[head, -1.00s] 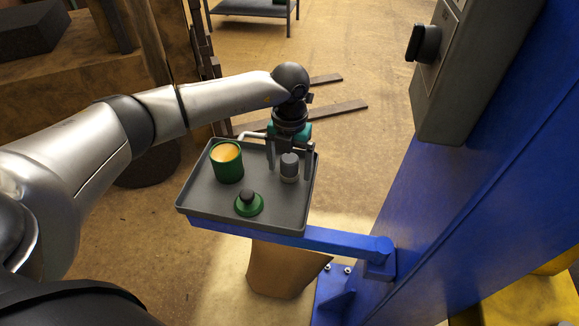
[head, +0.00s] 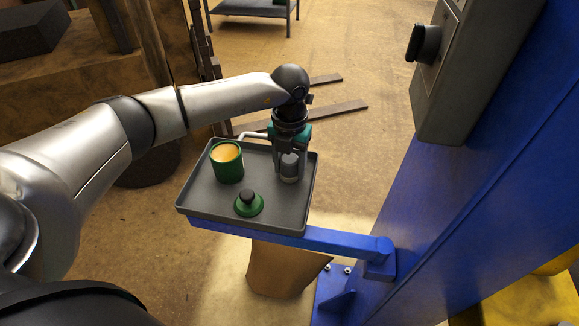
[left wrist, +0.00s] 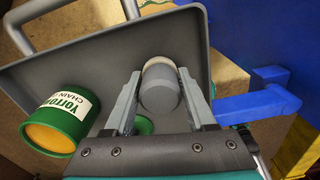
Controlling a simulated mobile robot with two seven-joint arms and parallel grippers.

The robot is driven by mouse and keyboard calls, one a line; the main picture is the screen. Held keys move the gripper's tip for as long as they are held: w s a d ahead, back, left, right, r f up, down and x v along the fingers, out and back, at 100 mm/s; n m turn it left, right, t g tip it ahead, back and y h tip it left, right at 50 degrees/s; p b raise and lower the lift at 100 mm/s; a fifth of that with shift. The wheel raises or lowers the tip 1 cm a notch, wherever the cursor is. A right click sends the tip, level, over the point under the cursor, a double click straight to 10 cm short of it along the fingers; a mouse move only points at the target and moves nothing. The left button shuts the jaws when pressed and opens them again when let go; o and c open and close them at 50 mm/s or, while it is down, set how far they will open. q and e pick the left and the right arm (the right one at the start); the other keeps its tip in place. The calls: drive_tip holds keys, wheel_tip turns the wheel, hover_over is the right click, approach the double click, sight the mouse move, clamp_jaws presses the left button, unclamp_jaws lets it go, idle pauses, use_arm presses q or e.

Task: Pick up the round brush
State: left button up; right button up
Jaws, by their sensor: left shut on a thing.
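The round brush (head: 290,161), a short grey cylinder with a pale band at its lower end, stands upright on the grey tray (head: 205,209), toward its right side. It also shows in the left wrist view (left wrist: 160,93). My left gripper (head: 288,171) points down from above, its two fingers shut on the brush from either side. The fingers hide part of the brush in the head view. My right gripper is not in view.
On the tray, a green can (head: 227,167) with yellow-orange contents stands left of the brush, and a green lid-like piece with a dark knob (head: 248,204) lies in front. A blue arm (head: 330,239) carries the tray from a blue post (head: 440,200) at the right.

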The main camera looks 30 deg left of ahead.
sight(290, 157)
use_arm(q)
clamp_jaws()
drive_tip(key=shift+r, duration=0.1)
wheel_tip(290, 157, up, 20)
drive_tip(key=shift+p, duration=0.45)
drive_tip(key=o, duration=0.6)
unclamp_jaws()
drive_tip(key=c, duration=0.5)
drive_tip(key=shift+c, duration=0.2)
